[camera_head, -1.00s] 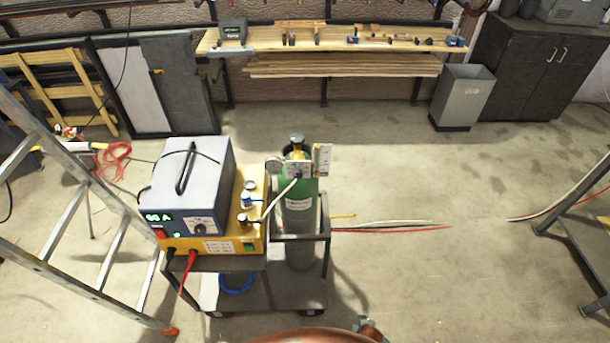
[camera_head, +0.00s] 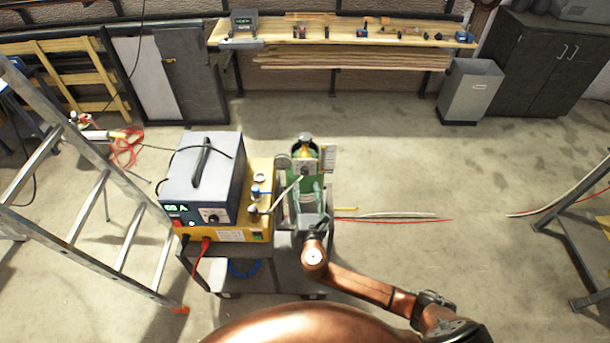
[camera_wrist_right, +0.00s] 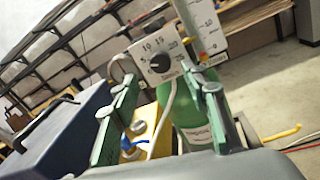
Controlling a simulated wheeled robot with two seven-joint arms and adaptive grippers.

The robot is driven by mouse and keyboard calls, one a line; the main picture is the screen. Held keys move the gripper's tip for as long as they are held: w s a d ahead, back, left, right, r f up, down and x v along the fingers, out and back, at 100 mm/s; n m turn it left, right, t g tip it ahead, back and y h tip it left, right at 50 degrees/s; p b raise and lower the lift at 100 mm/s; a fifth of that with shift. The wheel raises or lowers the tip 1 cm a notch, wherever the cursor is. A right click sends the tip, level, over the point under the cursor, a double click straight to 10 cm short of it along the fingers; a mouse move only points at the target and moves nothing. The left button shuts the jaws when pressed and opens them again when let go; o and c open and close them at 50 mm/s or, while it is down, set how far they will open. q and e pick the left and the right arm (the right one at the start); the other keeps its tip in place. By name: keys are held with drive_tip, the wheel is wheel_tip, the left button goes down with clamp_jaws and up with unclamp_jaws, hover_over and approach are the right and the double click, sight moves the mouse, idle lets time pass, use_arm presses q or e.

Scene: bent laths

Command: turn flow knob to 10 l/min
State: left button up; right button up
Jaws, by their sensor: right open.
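The flow knob (camera_wrist_right: 160,62) is a dark round knob on a white dial plate (camera_wrist_right: 143,50) with numbers such as 5, 10 and 15 around it. I cannot tell exactly which number its pointer marks. In the head view the plate (camera_head: 307,167) sits on top of the green gas cylinder (camera_head: 293,200). My right gripper (camera_head: 308,190) is in front of the cylinder, just below the plate. In the wrist view the right gripper (camera_wrist_right: 168,82) has its two fingers apart, with the knob ahead between and slightly beyond the tips. My left gripper is out of view.
A white scale tube (camera_head: 329,158) stands right of the plate, and a round gauge (camera_head: 282,161) left of it. A pale hose runs from the plate to the yellow unit (camera_head: 262,190) under the blue-grey power box (camera_head: 203,180). A ladder (camera_head: 85,190) stands at left.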

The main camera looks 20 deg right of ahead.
sight(305, 173)
drive_tip(key=w, duration=0.3)
drive_tip(key=w+d, duration=0.1)
drive_tip(key=w, duration=0.2)
drive_tip(key=shift+d, duration=0.1)
clamp_jaws()
idle(0.4)
